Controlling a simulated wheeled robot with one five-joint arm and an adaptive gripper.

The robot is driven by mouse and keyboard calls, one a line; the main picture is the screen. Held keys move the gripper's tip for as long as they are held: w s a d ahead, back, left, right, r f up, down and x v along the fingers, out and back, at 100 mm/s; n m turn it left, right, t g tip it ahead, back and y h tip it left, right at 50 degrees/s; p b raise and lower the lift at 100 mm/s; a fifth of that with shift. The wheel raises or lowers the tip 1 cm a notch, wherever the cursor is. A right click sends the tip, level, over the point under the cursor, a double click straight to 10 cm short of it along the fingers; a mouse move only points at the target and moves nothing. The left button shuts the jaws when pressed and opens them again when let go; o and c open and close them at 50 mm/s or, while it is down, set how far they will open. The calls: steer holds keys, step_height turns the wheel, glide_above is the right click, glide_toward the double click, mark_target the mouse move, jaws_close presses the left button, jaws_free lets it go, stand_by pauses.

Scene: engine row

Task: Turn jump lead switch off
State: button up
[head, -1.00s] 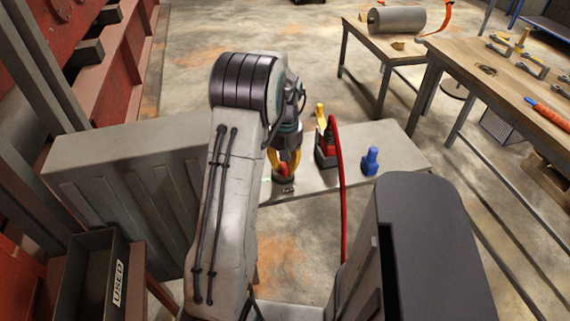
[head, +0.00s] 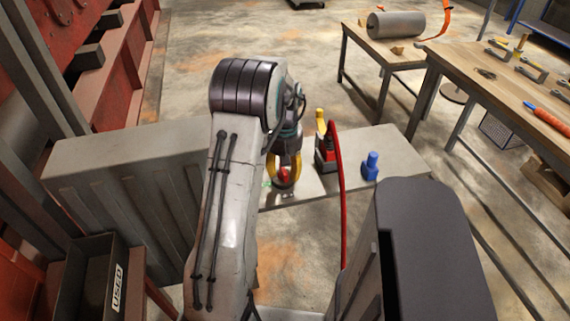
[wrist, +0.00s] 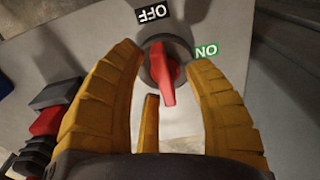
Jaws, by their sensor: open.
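The jump lead switch is a red knob (wrist: 165,80) on a dark round base on a grey surface. In the wrist view its handle lies nearly upright. A black OFF label (wrist: 153,12) is above it and a green ON label (wrist: 206,50) is to its upper right. My gripper (wrist: 162,60) is open, with yellow fingers on the left and right of the knob and a third finger partly visible below. I cannot tell whether any finger touches the knob. In the head view, my gripper (head: 285,180) is over the switch and mostly hides it.
A red and black object with a yellow top (head: 326,148) and a blue object (head: 370,165) stand on the grey bench (head: 405,160) right of my gripper. A red cable (head: 341,200) rises in front. A wooden worktable (head: 500,95) with tools stands at the right.

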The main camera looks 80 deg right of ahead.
step_height(320, 180, up, 12)
stand_by(0.6)
stand_by(0.8)
